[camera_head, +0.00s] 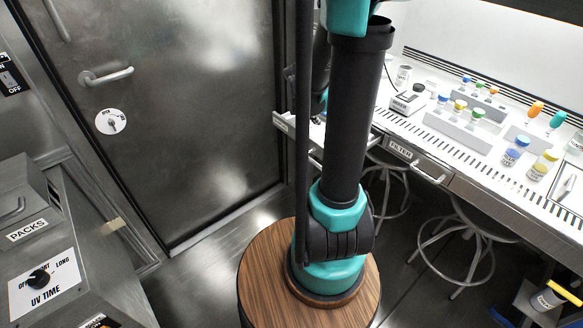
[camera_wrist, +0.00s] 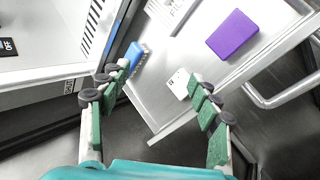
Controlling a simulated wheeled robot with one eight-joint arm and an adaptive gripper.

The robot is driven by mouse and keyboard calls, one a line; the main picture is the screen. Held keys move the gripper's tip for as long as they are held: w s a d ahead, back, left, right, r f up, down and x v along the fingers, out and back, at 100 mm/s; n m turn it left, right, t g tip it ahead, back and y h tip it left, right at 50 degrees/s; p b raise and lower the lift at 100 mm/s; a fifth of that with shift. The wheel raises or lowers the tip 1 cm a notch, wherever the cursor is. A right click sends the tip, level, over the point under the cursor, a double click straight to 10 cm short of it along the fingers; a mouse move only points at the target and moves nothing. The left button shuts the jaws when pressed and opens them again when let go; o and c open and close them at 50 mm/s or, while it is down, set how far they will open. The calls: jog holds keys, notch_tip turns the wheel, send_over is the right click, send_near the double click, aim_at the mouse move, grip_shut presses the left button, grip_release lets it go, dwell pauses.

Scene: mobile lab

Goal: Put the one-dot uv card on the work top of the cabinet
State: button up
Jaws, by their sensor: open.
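In the wrist view a small white card (camera_wrist: 179,84) with dark marks lies on a pale metal surface (camera_wrist: 172,115), near its edge. The marks are too small for me to count any dots. My gripper (camera_wrist: 160,72) is open and empty, and the card appears between its fingertips, closer to the right finger. I cannot tell how far the card is below them. In the head view the cabinet work top (camera_head: 470,150) is at the right, with a slotted front strip. My gripper is not seen in the head view.
A purple block (camera_wrist: 232,34) and a blue object (camera_wrist: 135,55) are near the card. A metal handle (camera_wrist: 280,95) is at the right. On the work top stand racks (camera_head: 458,128) of capped vials. Stools (camera_head: 470,240) stand below. A panel marked UV TIME (camera_head: 45,285) is at the left.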

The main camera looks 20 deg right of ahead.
jog(key=s+a+f+m+y, duration=0.2)
jog(key=s+a+m+y, duration=0.1)
jog(key=s+a, duration=0.5)
jog(key=s+a+f+m+g+y, duration=0.1)
jog(key=s+a+f+m+y, duration=0.1)
jog(key=s+a+m, duration=0.4)
jog(key=s+a+f, duration=0.1)
jog(key=s+a, duration=0.2)
jog(key=s, duration=0.2)
jog(key=shift+f+y, duration=0.2)
jog(key=shift+y, duration=0.2)
jog(key=shift+s, duration=0.1)
